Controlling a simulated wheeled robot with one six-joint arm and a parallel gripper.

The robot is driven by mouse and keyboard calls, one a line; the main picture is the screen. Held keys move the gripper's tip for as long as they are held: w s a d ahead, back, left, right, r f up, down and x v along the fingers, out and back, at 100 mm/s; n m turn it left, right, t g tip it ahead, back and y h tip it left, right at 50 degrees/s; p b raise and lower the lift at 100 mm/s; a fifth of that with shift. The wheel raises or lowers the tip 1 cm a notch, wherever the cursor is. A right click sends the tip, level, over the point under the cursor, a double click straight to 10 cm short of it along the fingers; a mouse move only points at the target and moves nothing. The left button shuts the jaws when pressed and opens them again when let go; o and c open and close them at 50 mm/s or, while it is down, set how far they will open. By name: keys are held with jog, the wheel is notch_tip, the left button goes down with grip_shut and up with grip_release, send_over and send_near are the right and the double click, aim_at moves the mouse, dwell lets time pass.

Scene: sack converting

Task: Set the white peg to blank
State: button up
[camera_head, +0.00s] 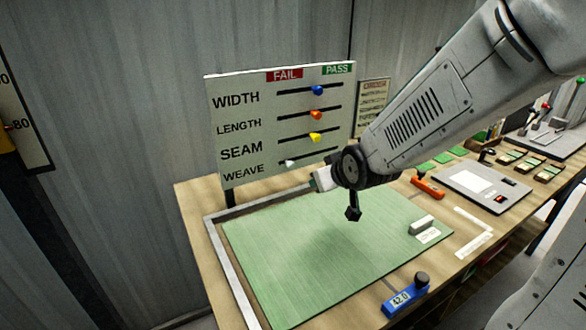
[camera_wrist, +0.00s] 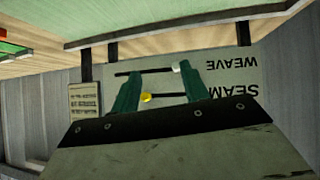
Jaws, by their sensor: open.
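The white peg (camera_head: 291,163) sits in the WEAVE slot, the lowest on the board (camera_head: 240,125), left of the slot's middle on the FAIL side. In the wrist view, where the lettering is upside down, the white peg (camera_wrist: 176,69) appears between my open green fingers, close to the right-hand one. My gripper (camera_head: 322,180) is right of and a little below the white peg in the head view; the wrist view shows its two fingertips apart (camera_wrist: 160,67). I cannot tell whether a finger touches the peg.
Blue (camera_head: 318,90), orange (camera_head: 316,115) and yellow (camera_head: 315,137) pegs sit near the middle of the slots above. A green mat (camera_head: 290,260) covers the bench before the board. A blue gauge (camera_head: 405,296) and a grey block (camera_head: 422,224) are at the right.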

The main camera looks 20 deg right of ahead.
aim_at(293, 167)
jog(key=shift+w+a+f+n+t+y, duration=0.25)
jog(key=shift+w+a+f+t+y, duration=0.55)
jog(key=shift+w, duration=1.7)
jog(key=shift+w+a+f+n+t+y, duration=0.1)
jog(key=shift+w+a+f+n+t, duration=0.5)
jog(key=shift+w+t, duration=1.55)
jog(key=shift+w+a+f+m+t+y, duration=0.1)
jog(key=shift+w+a+f+t+y, duration=0.6)
jog(key=shift+w, duration=2.2)
jog(key=shift+d+f+h, duration=0.3)
jog(key=shift+f, duration=0.1)
jog(key=shift+d, duration=0.1)
grip_shut()
